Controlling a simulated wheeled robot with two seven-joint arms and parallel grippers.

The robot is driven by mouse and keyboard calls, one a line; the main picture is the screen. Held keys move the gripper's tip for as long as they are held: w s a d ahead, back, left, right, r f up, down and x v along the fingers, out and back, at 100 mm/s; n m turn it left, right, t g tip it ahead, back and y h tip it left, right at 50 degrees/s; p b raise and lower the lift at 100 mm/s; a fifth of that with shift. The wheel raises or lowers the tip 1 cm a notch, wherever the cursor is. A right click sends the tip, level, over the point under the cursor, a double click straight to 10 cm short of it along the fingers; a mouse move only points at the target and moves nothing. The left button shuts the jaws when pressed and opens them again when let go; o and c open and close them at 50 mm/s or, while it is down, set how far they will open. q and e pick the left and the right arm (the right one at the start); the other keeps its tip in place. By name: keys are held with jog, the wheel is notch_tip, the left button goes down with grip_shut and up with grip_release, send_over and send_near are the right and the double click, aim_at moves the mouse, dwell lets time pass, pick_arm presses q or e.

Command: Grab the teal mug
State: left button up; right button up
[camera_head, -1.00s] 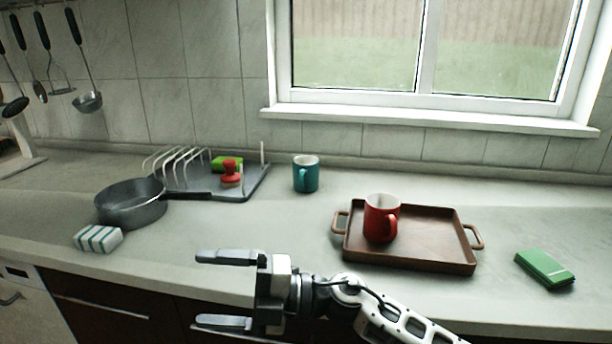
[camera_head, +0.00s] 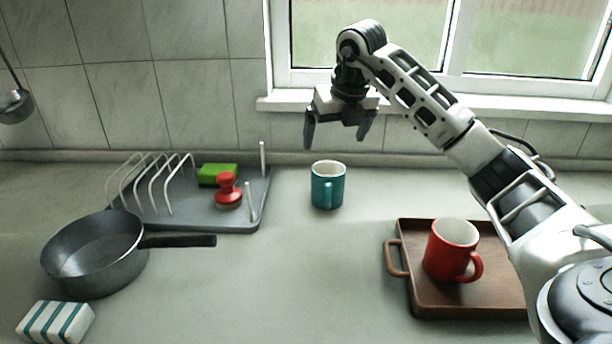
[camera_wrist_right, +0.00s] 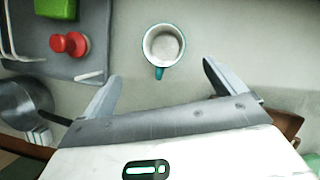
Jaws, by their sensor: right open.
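The teal mug (camera_head: 328,188) stands upright on the counter, right of the dish rack, with its handle toward the front. My right gripper (camera_head: 336,143) is open and empty, pointing down above the mug in the head view. In the right wrist view the mug (camera_wrist_right: 163,48) shows from above, white inside, with its handle toward the gripper. It lies beyond the open fingertips (camera_wrist_right: 160,75), roughly centred between them, and is not held. My left gripper is not in view.
A grey dish rack (camera_head: 180,222) holds a green sponge (camera_head: 217,174) and a red knobbed object (camera_head: 228,190). A pan (camera_head: 95,258) and striped sponge (camera_head: 55,322) are at left. A red mug (camera_head: 450,252) stands on a brown tray (camera_head: 430,298) at right. The middle counter is clear.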

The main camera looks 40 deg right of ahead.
aim_at(327, 182)
jog(key=x, duration=1)
jog(key=shift+s+d+f, duration=0.1)
jog(key=shift+s+f, duration=0.1)
jog(key=shift+s, duration=0.05)
jog(key=shift+s+p+x, duration=0.1)
jog(key=shift+p+x, duration=0.2)
jog(key=shift+x, duration=1)
jog(key=shift+s+p+x, duration=0.15)
jog(key=shift+p+x, duration=0.1)
jog(key=shift+x, duration=1.1)
jog(key=shift+d, duration=0.2)
jog(key=c, duration=1.2)
